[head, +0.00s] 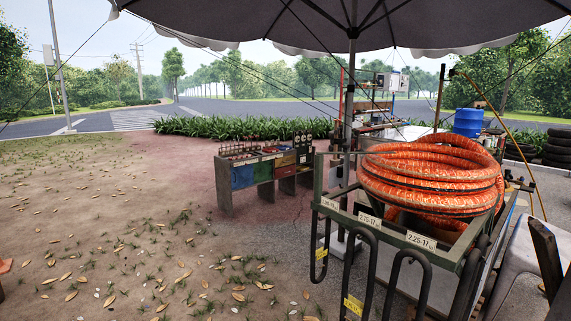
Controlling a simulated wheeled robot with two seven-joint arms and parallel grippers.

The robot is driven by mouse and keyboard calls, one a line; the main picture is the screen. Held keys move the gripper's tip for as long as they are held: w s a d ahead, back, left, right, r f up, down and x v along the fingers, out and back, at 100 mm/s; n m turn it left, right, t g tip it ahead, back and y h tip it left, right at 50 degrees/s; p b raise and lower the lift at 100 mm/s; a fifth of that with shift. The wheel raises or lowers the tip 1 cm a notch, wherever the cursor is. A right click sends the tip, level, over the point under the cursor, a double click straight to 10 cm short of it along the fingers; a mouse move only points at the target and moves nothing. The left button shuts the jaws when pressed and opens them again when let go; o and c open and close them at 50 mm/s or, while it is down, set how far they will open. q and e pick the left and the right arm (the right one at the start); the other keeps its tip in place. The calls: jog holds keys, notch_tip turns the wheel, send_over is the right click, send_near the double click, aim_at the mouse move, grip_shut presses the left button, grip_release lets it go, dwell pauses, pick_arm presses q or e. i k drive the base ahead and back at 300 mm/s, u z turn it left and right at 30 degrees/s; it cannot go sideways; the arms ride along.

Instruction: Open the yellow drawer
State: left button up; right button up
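The yellow drawer (286,160) is a small front panel on the right part of a low workbench in the middle distance, left of the umbrella pole. It looks closed, but it is too small to be sure, and I cannot make out its handle. A blue panel (242,176) and a green panel (263,171) are to its left on the same bench. Neither of my grippers shows in the head view.
A large coil of orange hose (430,175) rests on a metal rack with hanging black tubes at the near right. An umbrella pole (348,125) stands between bench and rack. A blue barrel (468,122) and stacked tires (557,148) are behind. Leaf-strewn ground at left is open.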

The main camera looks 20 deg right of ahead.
aim_at(288, 159)
jog(key=z, duration=0.1)
jog(key=i, duration=3.45)
jog(key=z, duration=0.6)
jog(key=i, duration=2.95)
jog(key=z, duration=0.7)
jog(key=i, duration=2.6)
jog(key=z, duration=0.3)
